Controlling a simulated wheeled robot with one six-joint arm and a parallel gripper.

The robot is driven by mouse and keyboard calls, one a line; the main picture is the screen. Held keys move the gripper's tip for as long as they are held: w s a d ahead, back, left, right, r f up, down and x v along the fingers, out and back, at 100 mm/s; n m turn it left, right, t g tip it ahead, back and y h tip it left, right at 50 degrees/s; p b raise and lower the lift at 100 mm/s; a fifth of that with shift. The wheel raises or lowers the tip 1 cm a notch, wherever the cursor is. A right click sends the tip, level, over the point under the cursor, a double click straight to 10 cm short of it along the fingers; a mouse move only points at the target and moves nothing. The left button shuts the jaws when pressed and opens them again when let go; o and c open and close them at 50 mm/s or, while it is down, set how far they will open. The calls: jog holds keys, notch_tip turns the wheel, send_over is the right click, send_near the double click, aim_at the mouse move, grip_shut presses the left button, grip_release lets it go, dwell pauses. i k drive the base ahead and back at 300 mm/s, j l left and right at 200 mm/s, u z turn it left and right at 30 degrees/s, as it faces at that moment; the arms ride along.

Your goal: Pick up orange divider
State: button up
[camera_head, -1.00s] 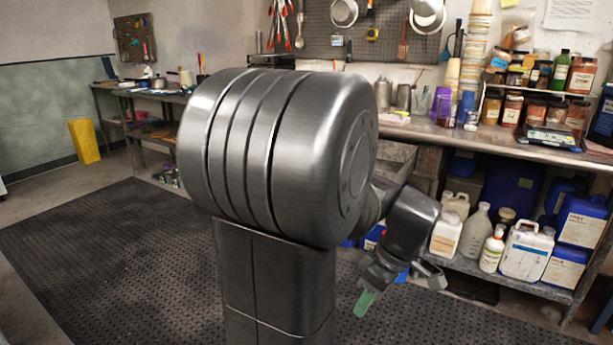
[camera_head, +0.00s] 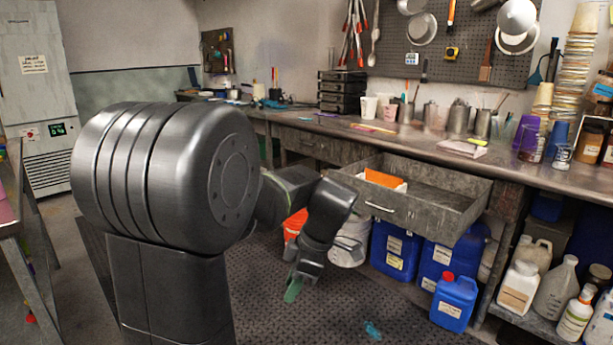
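The orange divider (camera_head: 384,179) stands in the left part of an open drawer (camera_head: 447,215), with a white piece (camera_head: 401,187) beside it; its lower part is hidden. My gripper (camera_head: 293,290) hangs low over the dark floor mat, left of the drawer and below its level, apart from the divider. A green part shows at its tip; I cannot tell whether it is a fingertip or something held, or whether the fingers are open.
The drawer sticks out from under a long bench (camera_head: 400,140) with cups and jars. Below it are blue canisters (camera_head: 455,301), a white bucket (camera_head: 349,240) and an orange bucket (camera_head: 295,224). A teal scrap (camera_head: 372,330) lies on the mat. Another table stands at the left edge.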

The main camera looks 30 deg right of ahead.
aim_at(392, 182)
jog(key=u, duration=0.4)
jog(key=i+l+u, duration=0.1)
jog(key=u, duration=0.3)
jog(key=l+u, duration=0.15)
jog(key=u, duration=0.25)
jog(key=i+l+u, duration=0.1)
jog(key=u, duration=0.3)
jog(key=l+u, duration=0.3)
jog(key=l, duration=0.8)
jog(key=l+z, duration=0.2)
jog(key=l, duration=0.4)
jog(key=l+z, duration=0.15)
jog(key=l, duration=0.5)
jog(key=l+z, duration=0.2)
jog(key=l, duration=0.4)
jog(key=i+l+z, duration=0.15)
jog(key=l, duration=0.45)
jog(key=l+z, duration=0.15)
jog(key=z, duration=0.3)
jog(key=l+z, duration=0.15)
jog(key=z, duration=0.3)
jog(key=i+l+z, duration=0.1)
jog(key=z, duration=0.35)
jog(key=l+z, duration=0.1)
jog(key=z, duration=0.35)
jog(key=i+z, duration=0.15)
jog(key=z, duration=0.3)
jog(key=i+l+z, duration=0.1)
jog(key=z, duration=0.35)
